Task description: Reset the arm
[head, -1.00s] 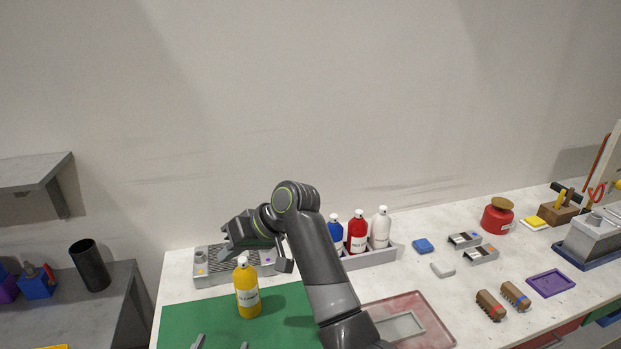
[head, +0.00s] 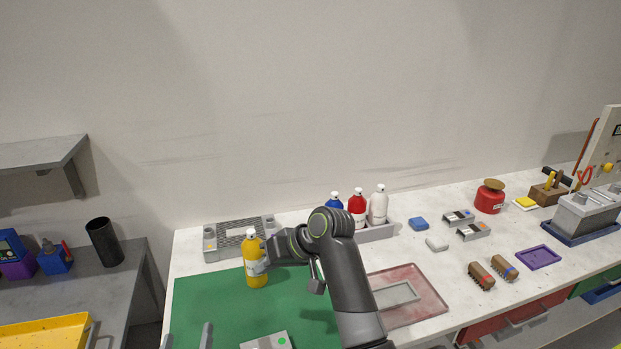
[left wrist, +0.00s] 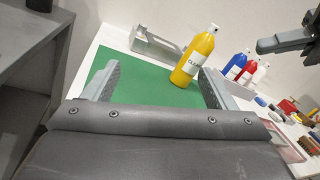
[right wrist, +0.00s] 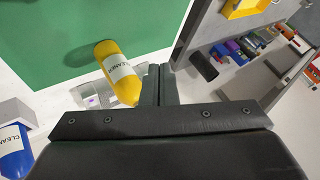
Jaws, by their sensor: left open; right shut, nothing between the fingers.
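My right gripper (head: 268,262) is shut and empty, low beside the yellow cleaner bottle (head: 254,272). In the right wrist view its closed fingers (right wrist: 160,85) are just right of the bottle (right wrist: 122,72); I cannot tell whether they touch. The bottle stands upright at the back of the green mat (head: 210,300). My left gripper (head: 186,338) shows only its fingertips at the bottom edge of the head view. In the left wrist view it (left wrist: 158,84) is open and empty, its fingers apart, with the bottle (left wrist: 194,56) beyond them.
A grey tray (head: 376,233) holds blue, red and white bottles. A grey caddy (head: 225,241) stands behind the mat. A plate with a green dot (head: 268,342) shows at the bottom. A reddish tray (head: 424,296) lies to the right. A side bench (head: 120,285) stands left.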

